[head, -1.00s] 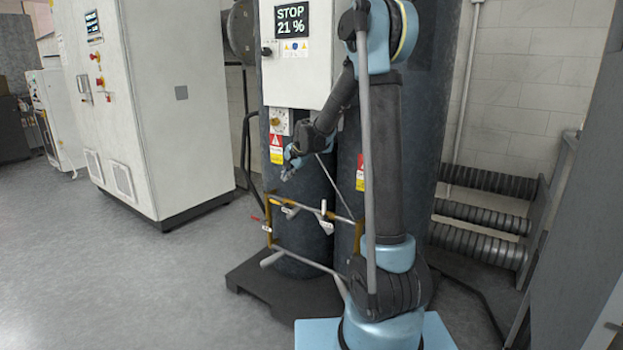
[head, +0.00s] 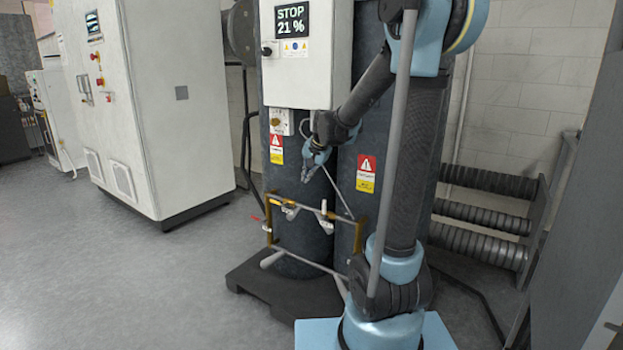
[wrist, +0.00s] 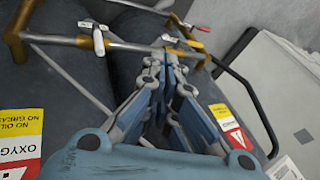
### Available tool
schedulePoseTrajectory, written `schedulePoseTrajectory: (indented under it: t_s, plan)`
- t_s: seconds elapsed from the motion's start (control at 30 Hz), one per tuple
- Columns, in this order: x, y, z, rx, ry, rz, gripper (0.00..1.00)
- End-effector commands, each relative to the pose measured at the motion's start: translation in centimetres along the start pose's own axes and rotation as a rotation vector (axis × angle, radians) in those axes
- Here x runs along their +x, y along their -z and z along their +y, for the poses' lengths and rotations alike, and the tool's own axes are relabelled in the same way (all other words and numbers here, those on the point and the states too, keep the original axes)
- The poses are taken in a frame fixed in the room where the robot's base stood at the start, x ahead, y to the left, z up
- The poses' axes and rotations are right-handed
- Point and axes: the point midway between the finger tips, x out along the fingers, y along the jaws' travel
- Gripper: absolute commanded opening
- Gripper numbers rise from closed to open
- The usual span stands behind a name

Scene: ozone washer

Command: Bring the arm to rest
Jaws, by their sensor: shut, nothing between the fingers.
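My gripper (head: 308,174) hangs in front of the dark tanks, below the white control box. Its fingers are shut and empty. In the wrist view the gripper (wrist: 160,68) points toward the brass and grey pipe frame, with the fingertips appearing just below a pipe; I cannot tell the exact gap. My arm rises from its blue base, bends at the top and reaches down to the left.
The control box (head: 305,55) reads "STOP 21 %". The pipe frame (head: 310,210) with white-handled valves stands before the tanks (head: 345,200). A white cabinet (head: 165,110) is at left, a ribbed rack (head: 485,215) at right. The floor (head: 120,270) at left is clear.

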Motion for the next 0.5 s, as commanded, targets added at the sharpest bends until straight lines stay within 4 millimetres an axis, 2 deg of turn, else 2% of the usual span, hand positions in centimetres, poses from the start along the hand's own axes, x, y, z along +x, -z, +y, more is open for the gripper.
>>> schedulePoseTrajectory:
  t_s: [0.37,0.5]
  plan:
    - [-1.7,-1.1,2.2,-0.04,-0.024,-0.004,0.0]
    - [-3.0,-2.3,4.0,-0.073,-0.043,-0.008,0.0]
